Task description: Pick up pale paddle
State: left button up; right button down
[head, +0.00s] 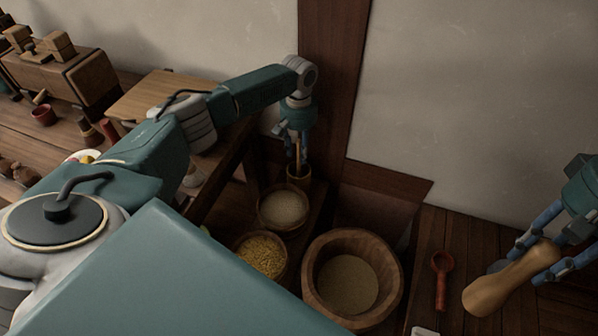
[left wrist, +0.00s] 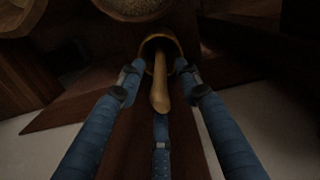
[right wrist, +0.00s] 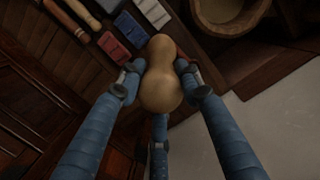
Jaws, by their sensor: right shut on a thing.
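A pale wooden handle, which looks like the pale paddle (left wrist: 160,88), stands in a small round pot (left wrist: 173,47) in the left wrist view. In the head view the thin pale shaft (head: 297,152) rises from the same pot (head: 299,176); its lower end is hidden inside. My left gripper (head: 296,138) points down over the pot. Its fingers (left wrist: 160,72) are open on either side of the handle, with gaps showing. My right gripper (head: 530,258) is shut on a tan gourd-shaped thing (head: 500,287), also in the right wrist view (right wrist: 160,80).
A bowl of pale grain (head: 283,208), a bowl of yellow grain (head: 262,252) and a large wooden tub (head: 395,292) stand near the pot. A red ladle (head: 440,282) lies right of the tub. The wall (head: 470,90) and dark post (head: 333,60) are close behind.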

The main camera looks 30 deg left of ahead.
pick_arm(q)
grip_shut()
jog(key=shift+r, duration=0.1)
